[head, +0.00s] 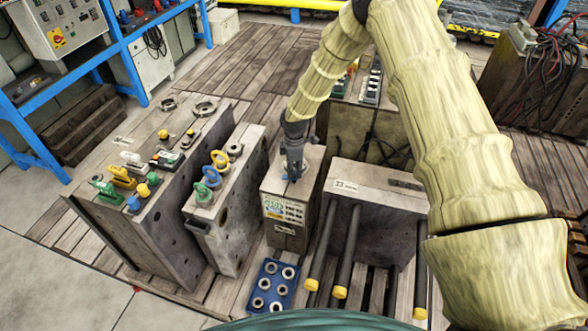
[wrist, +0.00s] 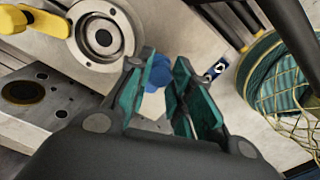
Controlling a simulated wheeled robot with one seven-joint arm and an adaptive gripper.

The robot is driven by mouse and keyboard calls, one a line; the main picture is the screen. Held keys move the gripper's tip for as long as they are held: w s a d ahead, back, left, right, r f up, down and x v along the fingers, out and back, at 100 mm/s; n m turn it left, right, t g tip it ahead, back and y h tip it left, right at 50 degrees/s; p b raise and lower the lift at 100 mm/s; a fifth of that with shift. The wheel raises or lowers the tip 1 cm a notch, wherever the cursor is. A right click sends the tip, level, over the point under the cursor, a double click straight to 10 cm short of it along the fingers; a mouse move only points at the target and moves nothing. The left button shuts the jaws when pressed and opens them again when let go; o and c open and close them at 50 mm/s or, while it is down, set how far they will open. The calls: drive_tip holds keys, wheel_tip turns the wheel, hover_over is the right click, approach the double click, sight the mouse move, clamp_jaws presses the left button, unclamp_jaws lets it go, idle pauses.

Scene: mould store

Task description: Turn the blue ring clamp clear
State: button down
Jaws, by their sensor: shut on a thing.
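My gripper (head: 293,174) points down onto the top of the narrow grey mould block (head: 275,185) in the middle of the head view. In the wrist view, a rounded blue part (wrist: 157,73), which I take for the blue ring clamp, lies between the teal-padded fingertips (wrist: 160,85). The fingers are closed on it. Only a little blue shows at the fingertips in the head view (head: 286,179); the fingers hide most of it, so its turn angle cannot be read. A round metal ring with a central hole (wrist: 103,38) lies beside it on the block.
To the left, a block (head: 232,215) carries yellow and teal rings, and a larger block (head: 150,240) carries coloured clamps. To the right stands a block with dark, yellow-tipped bars (head: 345,255). A blue tray of rings (head: 257,270) lies in front.

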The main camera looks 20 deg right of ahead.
drive_tip(key=shift+d, duration=0.1)
drive_tip(key=c, duration=1.2)
unclamp_jaws()
drive_tip(key=shift+c, duration=0.2)
wheel_tip(320, 180, up, 12)
